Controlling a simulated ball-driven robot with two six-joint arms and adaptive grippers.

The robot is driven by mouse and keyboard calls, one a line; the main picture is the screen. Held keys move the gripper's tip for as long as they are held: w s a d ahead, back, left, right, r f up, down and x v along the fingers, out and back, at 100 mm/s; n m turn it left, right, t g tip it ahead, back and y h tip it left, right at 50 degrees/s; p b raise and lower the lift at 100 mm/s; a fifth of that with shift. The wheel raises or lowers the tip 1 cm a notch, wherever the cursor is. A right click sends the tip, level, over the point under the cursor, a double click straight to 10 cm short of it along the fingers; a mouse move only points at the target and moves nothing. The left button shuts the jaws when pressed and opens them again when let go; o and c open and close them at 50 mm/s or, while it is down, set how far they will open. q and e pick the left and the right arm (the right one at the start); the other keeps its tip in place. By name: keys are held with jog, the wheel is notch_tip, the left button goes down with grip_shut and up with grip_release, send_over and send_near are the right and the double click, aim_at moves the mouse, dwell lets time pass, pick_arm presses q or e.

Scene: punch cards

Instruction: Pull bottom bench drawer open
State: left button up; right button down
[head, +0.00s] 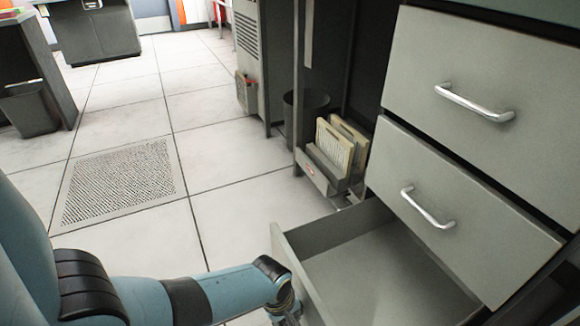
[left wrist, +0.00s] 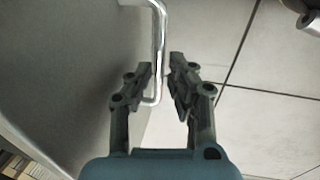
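The bottom bench drawer (head: 365,275) is pulled well out in the head view, and its grey inside looks empty. Its front panel (left wrist: 75,65) fills the left of the left wrist view, with a shiny bar handle (left wrist: 161,30) on it. My left gripper (left wrist: 162,70) is at the handle, one finger on each side of the bar. The fingers are apart, with a gap showing beside the bar. In the head view the left gripper (head: 287,308) is at the drawer's outer face, mostly cut off by the lower edge. My right gripper is not in view.
Two shut drawers with handles, an upper one (head: 490,75) and a lower one (head: 460,205), sit above the open drawer. A file holder with folders (head: 335,155) stands behind it. The tiled floor (head: 235,215) left of the drawer is clear, with a floor grate (head: 120,183).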

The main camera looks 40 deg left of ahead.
pick_arm(q)
jog(key=shift+o, duration=1.1)
jog(key=shift+r, duration=0.1)
notch_tip(320, 180, up, 12)
jog(key=s, duration=0.2)
jog(key=shift+s+a+f, duration=0.15)
jog(key=shift+a+f, duration=0.05)
jog(key=shift+a, duration=0.2)
